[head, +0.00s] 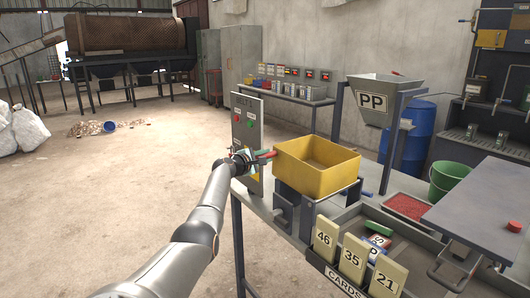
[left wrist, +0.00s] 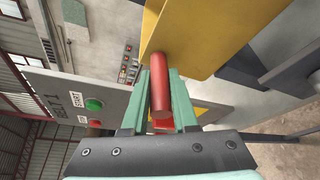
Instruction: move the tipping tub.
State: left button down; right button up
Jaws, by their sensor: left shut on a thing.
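The yellow tipping tub (head: 312,174) sits on a dark stand at the left end of the workbench. It looks upright and empty in the head view. Its yellow wall (left wrist: 205,35) also shows in the left wrist view. A red handle (head: 265,154) sticks out from its left side. My left gripper (head: 245,160) is at this handle. In the left wrist view the red handle (left wrist: 159,85) lies between the two green fingers of my left gripper (left wrist: 160,100), which is shut on it. My right gripper is in neither view.
A grey control panel (head: 247,118) with green and red buttons stands close behind my left gripper. A PP hopper (head: 375,102), numbered cards (head: 352,255) and a green bucket (head: 449,180) are to the right. The floor (head: 120,200) at left is mostly clear.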

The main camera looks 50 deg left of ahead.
pick_arm(q)
jog(key=shift+a+f, duration=0.25)
jog(key=shift+f, duration=0.15)
jog(key=shift+f, duration=0.1)
jog(key=c, duration=0.7)
grip_release()
jog(key=shift+s+d+p, duration=0.15)
jog(key=shift+s+p, duration=0.4)
jog(key=shift+s, duration=0.15)
jog(key=shift+s+d+r+p, duration=0.1)
jog(key=shift+s+d+p, duration=0.1)
jog(key=shift+s, duration=0.15)
jog(key=shift+s+d+r+p, duration=0.1)
jog(key=shift+s+p, duration=0.1)
jog(key=shift+s, duration=0.1)
jog(key=shift+p+v, duration=0.5)
jog(key=shift+v, duration=4.3)
jog(key=shift+a, duration=0.1)
